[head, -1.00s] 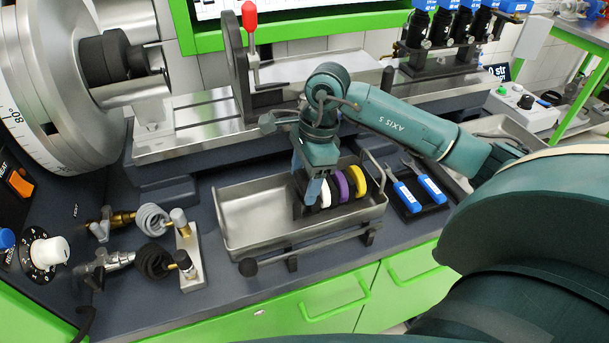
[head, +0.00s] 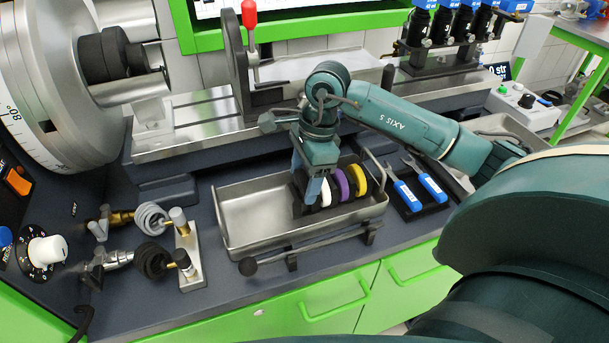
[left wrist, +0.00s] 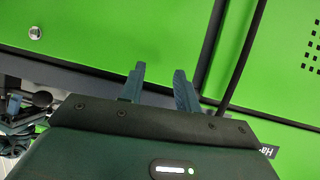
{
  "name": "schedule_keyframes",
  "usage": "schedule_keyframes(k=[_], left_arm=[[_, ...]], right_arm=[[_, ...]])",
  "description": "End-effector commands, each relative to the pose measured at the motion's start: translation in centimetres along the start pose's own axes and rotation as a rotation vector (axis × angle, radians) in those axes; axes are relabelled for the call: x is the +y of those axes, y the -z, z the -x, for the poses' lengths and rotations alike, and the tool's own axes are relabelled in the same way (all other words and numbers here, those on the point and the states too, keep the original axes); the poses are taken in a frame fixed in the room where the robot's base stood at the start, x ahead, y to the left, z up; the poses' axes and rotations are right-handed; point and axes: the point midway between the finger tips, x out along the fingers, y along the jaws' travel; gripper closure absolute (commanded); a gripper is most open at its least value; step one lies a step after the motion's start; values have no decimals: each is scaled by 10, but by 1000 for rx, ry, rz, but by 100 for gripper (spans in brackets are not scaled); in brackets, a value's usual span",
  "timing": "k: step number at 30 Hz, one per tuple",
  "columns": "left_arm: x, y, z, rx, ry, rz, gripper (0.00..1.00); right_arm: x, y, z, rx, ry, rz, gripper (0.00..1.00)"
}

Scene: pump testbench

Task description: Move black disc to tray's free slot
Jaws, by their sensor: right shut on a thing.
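The metal tray (head: 248,211) stands on the bench and holds a dark rack at its right end. A white disc (head: 325,193), a purple disc (head: 341,186) and a yellow disc (head: 357,180) stand upright side by side in the rack. My right gripper (head: 308,190) points down at the rack's left end, left of the white disc. It is shut on the black disc (head: 299,181), which is mostly hidden by the fingers; how deep it sits in its slot is not clear. My left gripper (left wrist: 160,82) has its fingers apart and empty, in front of green panels.
A rail (head: 305,249) runs along the tray's front. The tray's left part is empty.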

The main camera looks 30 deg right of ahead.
Motion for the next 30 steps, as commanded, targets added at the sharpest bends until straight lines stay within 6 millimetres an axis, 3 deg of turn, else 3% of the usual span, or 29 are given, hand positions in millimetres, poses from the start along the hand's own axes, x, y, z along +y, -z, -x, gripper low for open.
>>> schedule_keyframes(k=[30], left_arm=[[-1, -14, -8, -2, -4, -7, 67]], right_arm=[[0, 3, -16, 0, 0, 0, 52]])
